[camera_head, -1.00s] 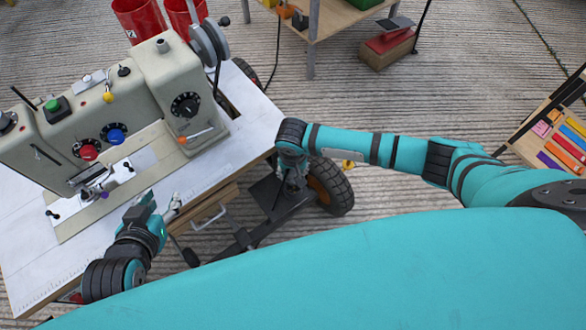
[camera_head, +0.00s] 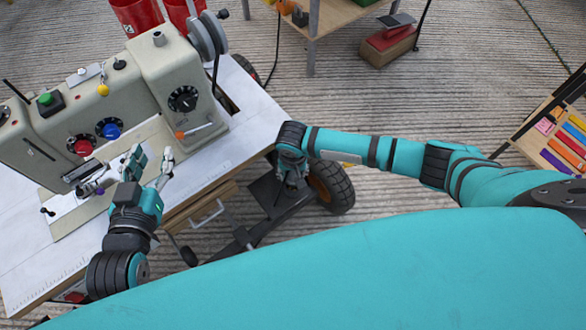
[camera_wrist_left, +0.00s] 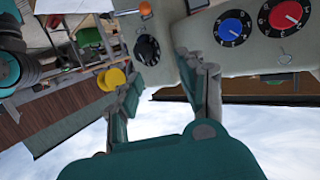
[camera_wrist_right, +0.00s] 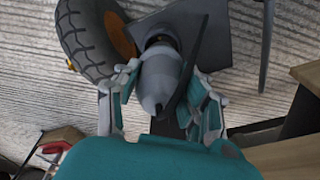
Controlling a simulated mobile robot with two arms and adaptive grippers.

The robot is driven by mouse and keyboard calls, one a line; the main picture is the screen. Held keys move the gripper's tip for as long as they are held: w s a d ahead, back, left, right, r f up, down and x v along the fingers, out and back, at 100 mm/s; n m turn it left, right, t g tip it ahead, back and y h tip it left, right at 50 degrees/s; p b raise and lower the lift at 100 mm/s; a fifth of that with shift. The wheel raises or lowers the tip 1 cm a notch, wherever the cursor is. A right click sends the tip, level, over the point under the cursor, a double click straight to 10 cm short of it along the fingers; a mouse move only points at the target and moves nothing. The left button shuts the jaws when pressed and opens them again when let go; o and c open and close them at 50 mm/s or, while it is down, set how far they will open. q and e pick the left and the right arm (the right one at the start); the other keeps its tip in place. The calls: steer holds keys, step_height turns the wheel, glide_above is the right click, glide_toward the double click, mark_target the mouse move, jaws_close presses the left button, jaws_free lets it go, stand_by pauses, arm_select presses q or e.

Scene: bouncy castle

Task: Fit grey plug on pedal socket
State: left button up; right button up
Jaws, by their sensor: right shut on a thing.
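My right gripper (camera_wrist_right: 160,108) is shut on the grey plug (camera_wrist_right: 158,78), a tapered grey body between its fingers. In the head view my right gripper (camera_head: 292,182) points down beside the sewing table, over the dark pedal plate (camera_head: 268,196). The plate also shows behind the plug in the right wrist view (camera_wrist_right: 218,40). The plug's far end is close to a grey part with a dark opening on the plate; I cannot tell whether they touch or are joined. My left gripper (camera_head: 152,168) is open and empty, in front of the sewing machine, with its fingers apart in the left wrist view (camera_wrist_left: 165,95).
The large sewing machine (camera_head: 158,68) stands on a white table (camera_head: 245,125) with a drawer below. A black wheel (camera_head: 335,187) stands right of the pedal plate. A rack of coloured strips (camera_head: 560,135) is at the right. Ribbed floor lies open in the middle.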

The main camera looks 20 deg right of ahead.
stand_by(0.5)
steer(key=shift+f, duration=0.1)
steer(key=shift+p, duration=0.4)
arm_select(q)
steer(key=f, duration=0.1)
steer(key=s+f+g, duration=0.1)
steer(key=a+f+g, duration=0.1)
steer(key=shift+s+f, duration=0.2)
steer(key=shift+s, duration=0.2)
steer(key=shift+w+r, duration=0.1)
stand_by(0.4)
steer(key=shift+y, duration=0.3)
arm_select(e)
steer(key=shift+p, duration=0.3)
arm_select(q)
steer(key=shift+s+a+f+g+y, duration=0.2)
steer(key=shift+s+a+f+g, duration=0.1)
steer(key=shift+s+f+g, duration=0.5)
steer(key=shift+s+a+f+g+y, duration=0.25)
steer(key=shift+s+f+g, duration=0.3)
steer(key=shift+f, duration=0.3)
steer(key=shift+s+a, duration=0.1)
steer(key=shift+s, duration=0.05)
